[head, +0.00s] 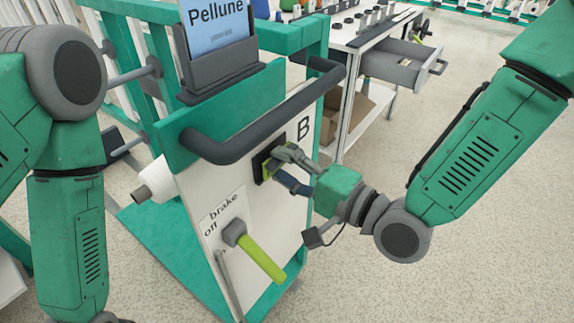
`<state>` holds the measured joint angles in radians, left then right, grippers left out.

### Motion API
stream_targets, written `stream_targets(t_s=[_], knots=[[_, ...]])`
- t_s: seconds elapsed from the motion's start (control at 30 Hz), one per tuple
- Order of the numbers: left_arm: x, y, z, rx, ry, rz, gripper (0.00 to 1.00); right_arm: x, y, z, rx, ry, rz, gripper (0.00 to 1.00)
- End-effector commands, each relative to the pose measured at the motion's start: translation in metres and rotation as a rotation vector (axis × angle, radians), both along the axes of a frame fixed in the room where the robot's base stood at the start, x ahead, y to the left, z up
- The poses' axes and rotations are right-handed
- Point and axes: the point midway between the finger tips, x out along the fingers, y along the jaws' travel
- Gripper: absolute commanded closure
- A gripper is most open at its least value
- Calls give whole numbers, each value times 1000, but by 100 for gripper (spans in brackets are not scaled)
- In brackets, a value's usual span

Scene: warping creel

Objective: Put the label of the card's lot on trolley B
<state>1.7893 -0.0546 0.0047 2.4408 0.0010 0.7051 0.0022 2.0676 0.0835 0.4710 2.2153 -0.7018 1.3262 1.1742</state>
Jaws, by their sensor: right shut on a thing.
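Trolley B (187,190) is a white panel in a green frame, with a black letter B near its right edge. A blue card reading "Pellune" (217,28) stands in a dark holder on top; its smaller line is too small to read. My right gripper (277,162) is at a dark square plate (259,160) below the B. It is shut on a thin yellow-green piece (266,174), probably the label, mostly hidden by the fingers and against or very near the plate. My left arm shows at the left; its gripper is out of view.
A dark handle bar (265,125) crosses the trolley above the plate. Below are a yellow-green brake lever (262,258) marked "brake off" and a white roll (155,182) at the left. A bench with an open drawer (400,62) stands behind. The floor at right is clear.

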Motion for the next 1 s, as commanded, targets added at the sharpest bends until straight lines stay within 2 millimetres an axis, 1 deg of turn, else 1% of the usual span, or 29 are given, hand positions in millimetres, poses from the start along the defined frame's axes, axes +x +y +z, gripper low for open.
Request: stream_targets(t_s=[0.2, 0.7, 1.0], knots=[[0, 0, 1, 0, 0, 0, 66, 3, 4, 0, 0, 0, 0, 89], [0, 0, 1, 0, 0, 0, 66, 4, 6, 0, 0, -1, 0, 89], [0, 0, 5, 0, 0, 0, 66, 2, 2, 1, 0, -1, -1, 89]])
